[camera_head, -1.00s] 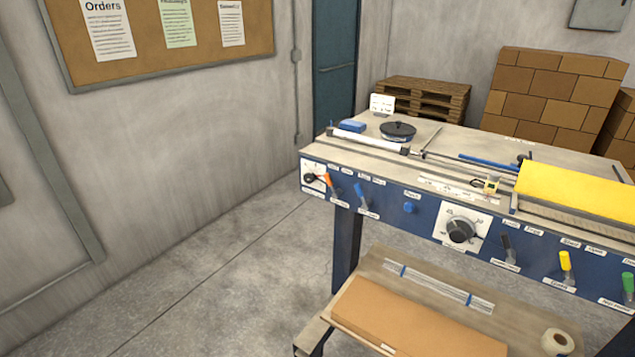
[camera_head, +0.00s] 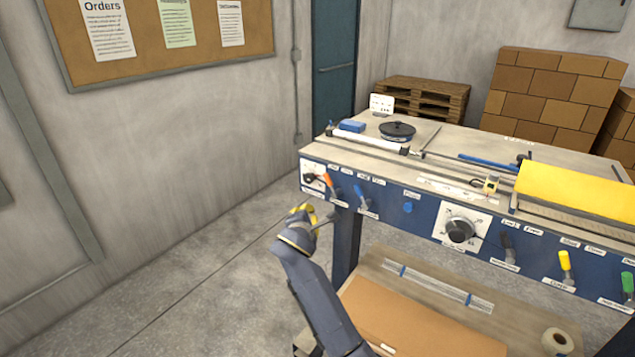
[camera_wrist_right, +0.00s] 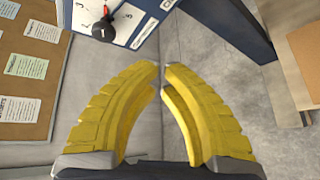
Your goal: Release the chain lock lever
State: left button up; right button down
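The blue front panel (camera_head: 385,206) of the machine carries several levers, and their labels are too small to read, so I cannot tell which is the chain lock lever. An orange-red lever (camera_head: 328,182) sits at the left end, with a blue lever (camera_head: 361,194) to its right. My right gripper (camera_head: 306,211), with yellow fingers, is below and left of these levers, apart from them. In the right wrist view its fingertips (camera_wrist_right: 160,67) nearly meet, with nothing between them. A black knob (camera_wrist_right: 104,30) with a red part shows beyond them. My left gripper is out of view.
A dial (camera_head: 460,231), a black lever (camera_head: 507,245), a yellow lever (camera_head: 565,263) and a green lever (camera_head: 628,285) are further right. A lower shelf with a cardboard sheet (camera_head: 420,318) juts out beneath the panel. The floor left of the machine is clear.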

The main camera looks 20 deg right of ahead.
notch_tip(320, 180, up, 9)
jog(key=h, duration=0.1)
jog(key=shift+s+d+t, duration=0.4)
jog(key=shift+d, duration=0.05)
jog(key=shift+x, duration=5)
